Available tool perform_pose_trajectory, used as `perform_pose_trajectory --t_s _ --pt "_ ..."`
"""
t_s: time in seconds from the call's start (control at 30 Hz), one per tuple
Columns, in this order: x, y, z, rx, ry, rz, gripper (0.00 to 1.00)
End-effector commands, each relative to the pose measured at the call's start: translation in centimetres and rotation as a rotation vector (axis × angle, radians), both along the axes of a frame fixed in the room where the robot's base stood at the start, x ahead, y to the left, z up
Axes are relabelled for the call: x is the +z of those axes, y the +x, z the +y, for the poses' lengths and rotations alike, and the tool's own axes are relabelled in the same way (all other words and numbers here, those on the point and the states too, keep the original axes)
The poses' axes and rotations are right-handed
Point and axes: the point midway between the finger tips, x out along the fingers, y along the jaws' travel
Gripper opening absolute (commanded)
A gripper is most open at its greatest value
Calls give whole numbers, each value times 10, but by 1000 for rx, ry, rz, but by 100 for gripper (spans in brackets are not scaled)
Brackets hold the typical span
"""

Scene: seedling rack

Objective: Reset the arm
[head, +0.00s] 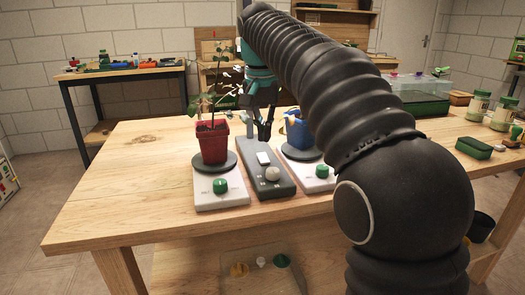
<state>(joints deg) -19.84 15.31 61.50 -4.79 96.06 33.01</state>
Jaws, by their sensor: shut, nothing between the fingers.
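My arm reaches in from the lower right of the head view and arches over to the middle. My gripper (265,131) points down above the wooden table (125,177), just right of the plant in the red pot. Its fingers are dark and small in this view, and I see nothing held between them. It is above and behind a dark grey box (262,181) with a white switch and a pale knob. My arm hides part of the table on the right.
A red pot (212,143) with a leafy plant stands on a white device with a green knob (220,186). A blue pot (298,132) stands on a similar device (318,177), partly behind my arm. A green sponge-like block (474,148) and jars (479,104) are at right. The table's left is clear.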

Motion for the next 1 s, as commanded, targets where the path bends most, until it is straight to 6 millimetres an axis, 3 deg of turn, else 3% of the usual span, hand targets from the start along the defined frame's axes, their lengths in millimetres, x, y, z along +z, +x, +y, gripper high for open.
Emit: perform_pose_trajectory --t_s 0.3,0.7,0.87,1.0 --pt "17 0 0 0 0 0 0" --pt "19 -2 -2 2 1 -2 0" --pt "20 -17 -20 20 7 -25 0" --pt "13 -45 -49 53 15 -62 0"
